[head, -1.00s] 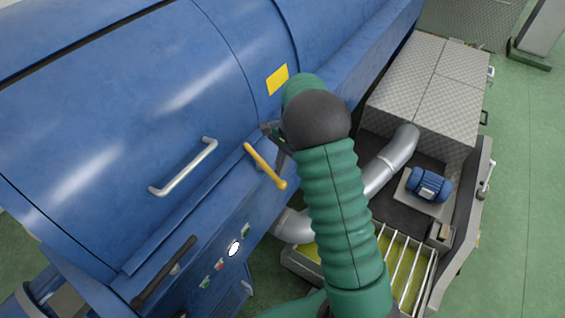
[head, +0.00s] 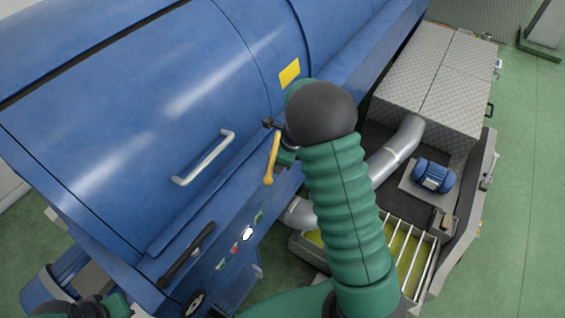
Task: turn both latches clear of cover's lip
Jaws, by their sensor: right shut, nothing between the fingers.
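The yellow latch (head: 271,160) is on the front of the blue machine, below the edge of its cover (head: 130,140). Its handle hangs nearly straight down, with the rounded end lowest. My right gripper (head: 268,124) is shut and empty, with its dark fingertips close to the latch's upper end. My black wrist and green arm hide part of the gripper, and I cannot tell whether it touches the latch. A dark bar (head: 186,255) sits slanted near the cover's lower left edge. It may be the other latch.
A silver handle (head: 204,158) stands out from the cover. Lit buttons (head: 247,234) sit below the cover's lip. To the right are a silver pipe (head: 396,150), a blue motor (head: 434,176) and a grated tray (head: 412,250). Green floor (head: 530,200) is open at far right.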

